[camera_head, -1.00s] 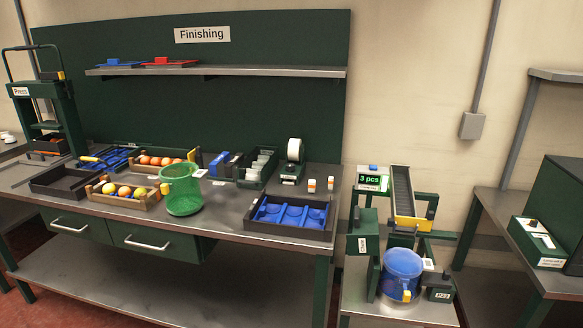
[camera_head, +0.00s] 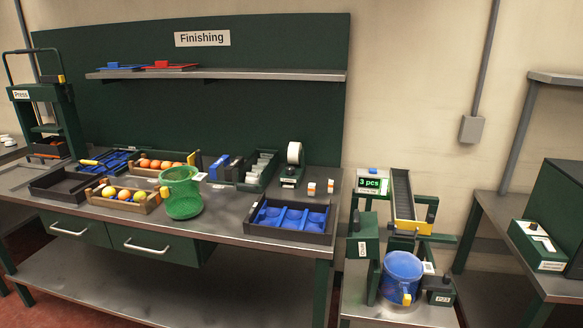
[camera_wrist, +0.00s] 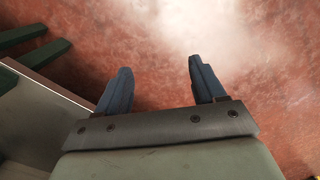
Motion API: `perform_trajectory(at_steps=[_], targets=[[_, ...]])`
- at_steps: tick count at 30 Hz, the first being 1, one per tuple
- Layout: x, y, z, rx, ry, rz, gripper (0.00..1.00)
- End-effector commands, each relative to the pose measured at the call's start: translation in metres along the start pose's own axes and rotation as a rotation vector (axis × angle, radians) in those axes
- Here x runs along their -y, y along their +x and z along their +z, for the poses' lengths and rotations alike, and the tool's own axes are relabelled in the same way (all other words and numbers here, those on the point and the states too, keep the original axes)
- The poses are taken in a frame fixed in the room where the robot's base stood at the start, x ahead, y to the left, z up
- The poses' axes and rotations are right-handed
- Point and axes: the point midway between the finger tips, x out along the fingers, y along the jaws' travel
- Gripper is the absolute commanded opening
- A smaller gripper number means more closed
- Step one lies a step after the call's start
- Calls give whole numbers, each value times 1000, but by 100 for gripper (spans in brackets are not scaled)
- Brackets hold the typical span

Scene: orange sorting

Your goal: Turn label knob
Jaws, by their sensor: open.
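My gripper (camera_wrist: 160,72) shows only in the wrist view. Its two dark blue-grey fingers are apart, with nothing between them, above the reddish floor. No knob can be made out for certain as the label knob. A green dispenser with a white roll (camera_head: 294,153) stands at the back right of the main bench in the head view. A green box with a white top panel (camera_head: 540,243) and a small dark part on top sits on the right-hand bench. My gripper is not near either in any view.
The main bench (camera_head: 225,220) holds a green basket (camera_head: 182,195), fruit crates (camera_head: 123,203) and a blue-lined tray (camera_head: 290,218). A chute stand with a blue bucket (camera_head: 403,268) is right of it. In the wrist view, a grey surface edge (camera_wrist: 40,115) lies at the left.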

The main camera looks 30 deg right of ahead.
Motion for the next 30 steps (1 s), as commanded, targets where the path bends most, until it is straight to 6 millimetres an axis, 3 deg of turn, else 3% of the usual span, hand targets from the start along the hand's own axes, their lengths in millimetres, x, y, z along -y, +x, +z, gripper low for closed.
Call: perform_trajectory(at_steps=[1,3,8,14,21,30], targets=[[2,-9,-29,-47,-14,1,69],[5,-24,-62,-108,-33,3,69],[15,-66,-135,-248,-75,7,69],[31,-130,-220,-423,-128,13,69],[56,-226,-313,-633,-190,22,69],[92,-363,-403,-884,-257,37,69]])
